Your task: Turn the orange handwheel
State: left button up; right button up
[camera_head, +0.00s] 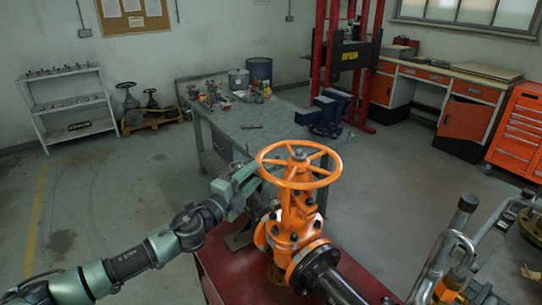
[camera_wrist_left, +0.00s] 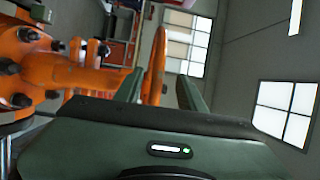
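The orange handwheel (camera_head: 300,180) lies level on top of the orange gate valve (camera_head: 290,232), which stands on a red table. My left gripper (camera_head: 251,174) is at the left side of the wheel's rim. In the left wrist view the handwheel (camera_wrist_left: 157,62) shows nearly edge-on. The left gripper's two fingers (camera_wrist_left: 165,88) are apart, and the rim appears in the gap between them, nearer the left finger. I cannot tell whether they touch. My right gripper is in neither view.
A dark pipe (camera_head: 335,284) leaves the valve toward the front. The red table (camera_head: 228,272) carries the valve. A grey workbench (camera_head: 262,122) with a blue vise (camera_head: 325,112) stands behind. Bent metal pipes (camera_head: 447,255) rise at the right. Open floor (camera_head: 110,200) lies at the left.

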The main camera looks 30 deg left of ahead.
pick_arm(q)
jog(key=shift+w, duration=0.2)
jog(key=w+p, duration=0.2)
jog(key=w, duration=0.5)
jog(key=shift+w+d, duration=0.25)
jog(key=shift+d, duration=0.15)
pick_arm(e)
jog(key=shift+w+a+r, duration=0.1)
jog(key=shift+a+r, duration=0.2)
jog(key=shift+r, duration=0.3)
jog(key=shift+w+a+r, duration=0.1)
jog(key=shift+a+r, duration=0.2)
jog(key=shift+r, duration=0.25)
pick_arm(q)
jog(key=c, duration=0.8)
jog(key=shift+r, duration=0.1)
grip_shut()
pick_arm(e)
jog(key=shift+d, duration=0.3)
pick_arm(q)
jog(key=shift+r, duration=0.15)
